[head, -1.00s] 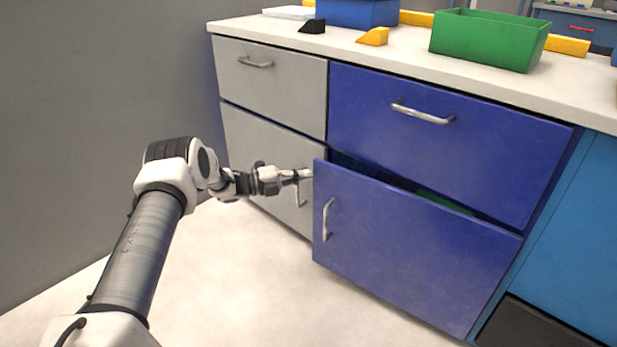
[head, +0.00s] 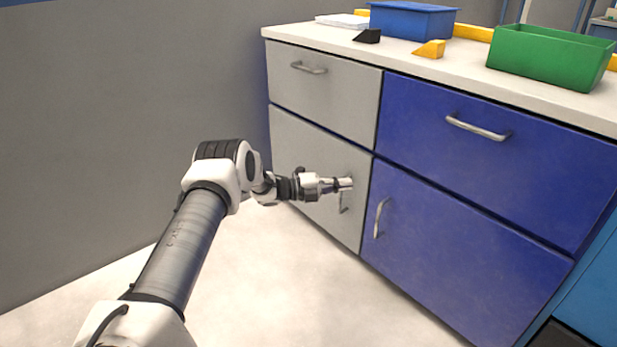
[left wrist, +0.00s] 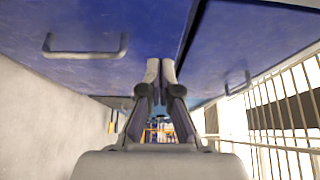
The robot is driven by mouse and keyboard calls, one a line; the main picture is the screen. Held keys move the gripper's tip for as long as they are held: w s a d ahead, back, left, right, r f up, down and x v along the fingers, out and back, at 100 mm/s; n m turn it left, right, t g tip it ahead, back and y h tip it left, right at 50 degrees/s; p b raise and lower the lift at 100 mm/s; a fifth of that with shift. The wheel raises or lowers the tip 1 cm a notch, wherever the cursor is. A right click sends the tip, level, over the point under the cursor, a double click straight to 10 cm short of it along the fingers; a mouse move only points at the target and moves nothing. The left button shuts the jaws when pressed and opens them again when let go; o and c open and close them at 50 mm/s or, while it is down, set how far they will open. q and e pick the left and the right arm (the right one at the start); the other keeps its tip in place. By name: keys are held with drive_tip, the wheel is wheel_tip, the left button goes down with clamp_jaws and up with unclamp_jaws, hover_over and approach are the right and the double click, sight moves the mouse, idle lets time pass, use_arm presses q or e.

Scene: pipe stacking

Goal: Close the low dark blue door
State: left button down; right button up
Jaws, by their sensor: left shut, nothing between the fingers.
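The low dark blue door (head: 460,260) has an upright metal handle (head: 381,218) near its left edge. In the head view it sits flush with the cabinet front, with only a thin seam around it. My left gripper (head: 348,184) is shut and empty. It is in front of the low grey door, just left of the blue door's edge, and partly covers the grey door's handle (head: 344,203). In the left wrist view the fingertips (left wrist: 160,72) are together below dark blue panels with two handles; I cannot tell which panel is which. My right gripper is out of view.
A dark blue drawer (head: 490,165) is shut above the door, beside a grey drawer (head: 320,90). The white counter (head: 400,65) holds a blue bin (head: 413,22), a green bin (head: 550,58) and small wedges. Floor in front is clear. A wire rack (left wrist: 285,120) shows at right.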

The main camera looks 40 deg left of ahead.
use_arm(q)
drive_tip(key=a, duration=1)
drive_tip(key=shift+s, duration=0.45)
